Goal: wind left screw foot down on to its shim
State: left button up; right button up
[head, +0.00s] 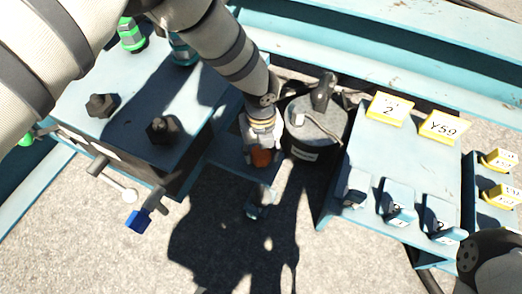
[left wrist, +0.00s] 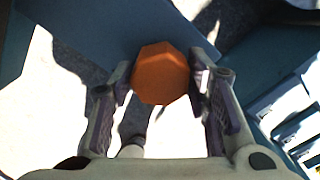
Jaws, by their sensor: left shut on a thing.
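An orange many-sided knob (head: 262,158), which I take for the head of the left screw foot, sits at the edge of a blue plate near the middle of the head view. My left gripper (head: 260,150) reaches down over it from above. In the left wrist view the orange knob (left wrist: 160,73) lies between the two fingers (left wrist: 160,82), which are shut on it from both sides. The lower end of the screw foot and its shim are hidden, so I cannot tell the gap between them.
A black round canister (head: 312,130) stands just right of the gripper. A blue box (head: 125,100) with dark bolts is at left. A blue panel (head: 400,150) with yellow labels and switches is at right. Part of my right arm shows at lower right. Bare concrete lies below.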

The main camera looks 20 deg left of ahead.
aim_at(261, 152)
pick_arm(q)
jog(key=shift+m, duration=0.5)
jog(key=o, duration=1.1)
notch_tip(261, 152, up, 12)
